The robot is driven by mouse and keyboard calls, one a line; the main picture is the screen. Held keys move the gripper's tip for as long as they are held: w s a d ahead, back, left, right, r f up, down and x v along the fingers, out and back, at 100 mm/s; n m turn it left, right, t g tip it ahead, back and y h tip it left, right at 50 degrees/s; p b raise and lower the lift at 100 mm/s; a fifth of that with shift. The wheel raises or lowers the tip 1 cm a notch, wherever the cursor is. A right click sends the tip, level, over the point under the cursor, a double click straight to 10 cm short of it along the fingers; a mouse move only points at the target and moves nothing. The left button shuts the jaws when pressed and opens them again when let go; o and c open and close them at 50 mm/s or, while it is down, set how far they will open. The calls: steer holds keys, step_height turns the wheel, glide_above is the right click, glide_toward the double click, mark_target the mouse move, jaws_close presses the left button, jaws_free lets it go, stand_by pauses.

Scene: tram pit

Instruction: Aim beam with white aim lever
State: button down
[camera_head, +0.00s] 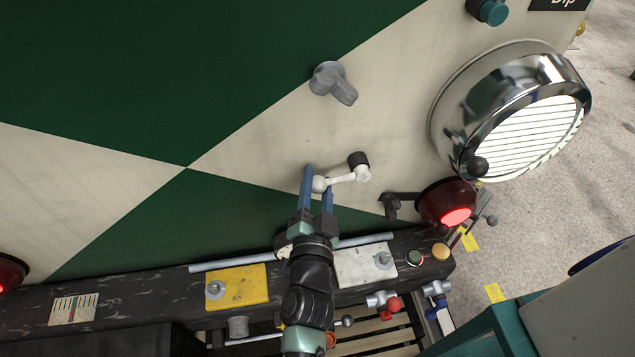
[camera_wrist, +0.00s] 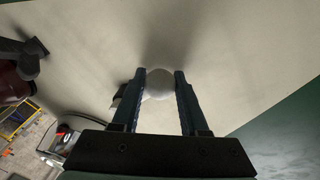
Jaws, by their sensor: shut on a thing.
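The white aim lever (camera_head: 344,178) sticks out from a dark round pivot on the green and cream panel and points left, ending in a white ball knob. My gripper (camera_head: 319,180) is shut on that knob, one blue finger on each side. In the wrist view the white knob (camera_wrist: 159,84) sits between the fingertips of my gripper (camera_wrist: 160,78), and the lever's arm is mostly hidden. The large chrome headlamp (camera_head: 520,110) with a striped white lens is at the upper right, with a dark ball knob in front of its lower edge.
A grey rotary knob (camera_head: 333,82) is above the lever. A red lamp (camera_head: 447,203) on a dark bracket is to the right. Below runs a dark beam (camera_head: 130,291) with a yellow plate (camera_head: 237,287), a white plate (camera_head: 366,264) and buttons. A teal frame (camera_head: 480,335) stands at lower right.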

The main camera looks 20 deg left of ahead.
step_height(320, 180, down, 2)
steer(key=n+b, duration=0.1)
steer(key=b, duration=0.3)
steer(key=shift+w+d+n+b, duration=0.1)
steer(key=shift+d+n+b, duration=0.05)
steer(key=shift+n+b, duration=0.2)
steer(key=b, duration=0.2)
steer(key=n+b, duration=0.1)
steer(key=shift+w+d+f+t+b, duration=0.1)
steer(key=shift+f+t+b, duration=0.2)
steer(key=shift+f+b, duration=0.05)
steer(key=shift+d+n+b, duration=0.1)
steer(key=shift+n+b, duration=0.25)
steer(key=shift+b, duration=0.25)
steer(key=shift+r, duration=0.1)
steer(key=shift+c, duration=2.2)
jaws_free()
steer(key=b+v, duration=0.1)
steer(key=v, duration=1.2)
